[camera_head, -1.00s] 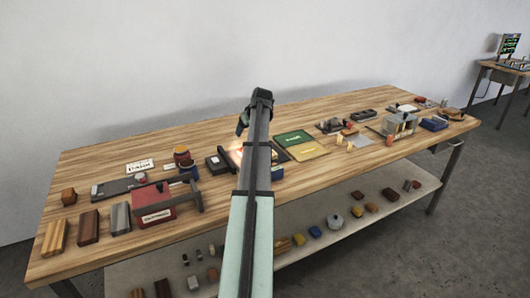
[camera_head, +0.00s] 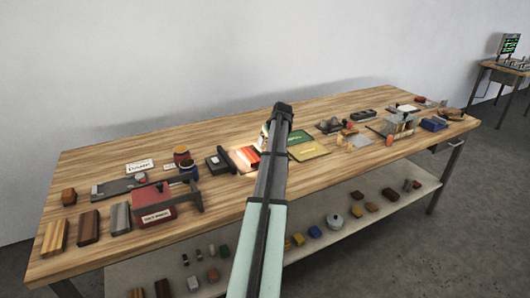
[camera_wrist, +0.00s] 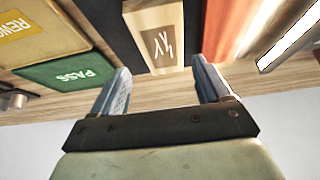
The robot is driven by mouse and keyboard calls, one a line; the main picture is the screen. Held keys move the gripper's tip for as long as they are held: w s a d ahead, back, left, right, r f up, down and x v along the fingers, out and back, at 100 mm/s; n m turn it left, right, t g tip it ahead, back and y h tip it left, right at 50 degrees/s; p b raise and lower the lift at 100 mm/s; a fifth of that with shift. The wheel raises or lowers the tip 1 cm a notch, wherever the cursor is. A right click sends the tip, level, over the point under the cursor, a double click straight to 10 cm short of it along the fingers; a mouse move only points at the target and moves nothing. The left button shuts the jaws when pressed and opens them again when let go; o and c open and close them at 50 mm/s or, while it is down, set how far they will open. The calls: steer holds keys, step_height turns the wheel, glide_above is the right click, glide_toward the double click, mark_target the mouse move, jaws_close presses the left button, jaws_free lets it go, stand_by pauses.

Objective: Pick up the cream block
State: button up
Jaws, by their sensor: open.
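My gripper (camera_wrist: 160,70) is open, one finger at each side of the block's near end, with clear gaps. I cannot tell whether the fingertips reach past the block's face. In the head view, my arm hides most of the gripper and the block.
A green PASS plate (camera_wrist: 68,72) and a yellow plate (camera_wrist: 38,28) lie left of the block in the wrist view. An orange-red piece (camera_wrist: 228,30) stands close on its right, beside a bright lit strip (camera_wrist: 286,32). A red box (camera_head: 152,205) stands at the table's left.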

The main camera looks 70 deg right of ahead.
steer(key=shift+x, duration=2.85)
steer(key=shift+w+a, duration=0.1)
steer(key=shift+a, duration=0.1)
steer(key=shift+c, duration=0.2)
steer(key=c, duration=0.9)
steer(key=shift+o, duration=0.2)
steer(key=shift+r, duration=0.15)
